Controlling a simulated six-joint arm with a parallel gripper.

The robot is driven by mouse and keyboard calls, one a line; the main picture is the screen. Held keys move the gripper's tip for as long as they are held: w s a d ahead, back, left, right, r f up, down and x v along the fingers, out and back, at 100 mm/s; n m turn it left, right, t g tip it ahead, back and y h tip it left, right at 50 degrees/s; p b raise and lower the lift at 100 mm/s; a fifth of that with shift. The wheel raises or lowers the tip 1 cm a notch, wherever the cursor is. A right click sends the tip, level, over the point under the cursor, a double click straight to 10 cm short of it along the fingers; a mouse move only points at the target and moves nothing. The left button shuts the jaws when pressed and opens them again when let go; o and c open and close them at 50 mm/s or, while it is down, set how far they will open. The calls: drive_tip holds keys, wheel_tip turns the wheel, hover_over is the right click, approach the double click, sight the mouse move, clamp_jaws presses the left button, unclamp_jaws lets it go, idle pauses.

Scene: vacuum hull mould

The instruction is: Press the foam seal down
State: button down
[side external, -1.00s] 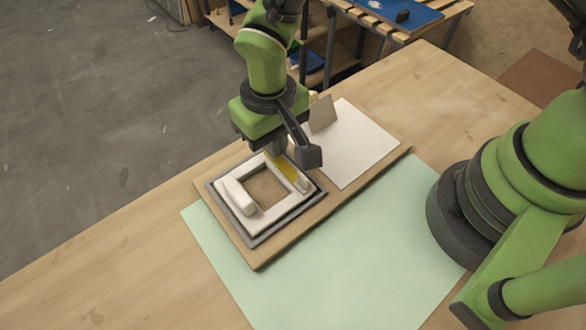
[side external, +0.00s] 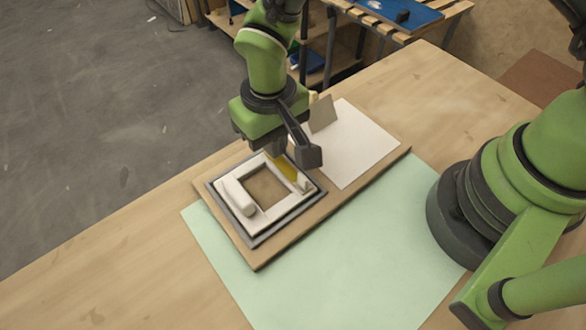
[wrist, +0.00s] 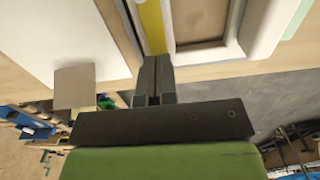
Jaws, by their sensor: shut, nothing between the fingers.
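The mould is a white square frame (side external: 267,211) with a brown opening in the middle and raised white bars on two sides. A dark grey square border, which looks like the foam seal (side external: 223,216), lies around it; a part also shows in the wrist view (wrist: 121,32). A yellow strip (side external: 287,168) lies along the frame's far right side and in the wrist view (wrist: 152,27). My gripper (wrist: 155,62) is shut and empty, pointing down at the far side of the mould by the yellow strip. The arm hides the far corner; I cannot tell whether the fingertips touch anything.
A brown board (side external: 264,258) carries the mould and a white sheet (side external: 363,150). A small tan upright plate (side external: 322,114) stands by the sheet, close to my gripper. A pale green mat (side external: 330,270) lies in front, bare. The wooden table (side external: 120,260) is clear at left.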

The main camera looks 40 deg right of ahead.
sight(288, 171)
drive_tip(key=shift+f, duration=0.3)
drive_tip(key=shift+f, duration=0.3)
drive_tip(key=shift+r, duration=0.15)
drive_tip(key=shift+r, duration=0.9)
drive_tip(key=shift+s, duration=1.8)
drive_tip(key=shift+f, duration=0.15)
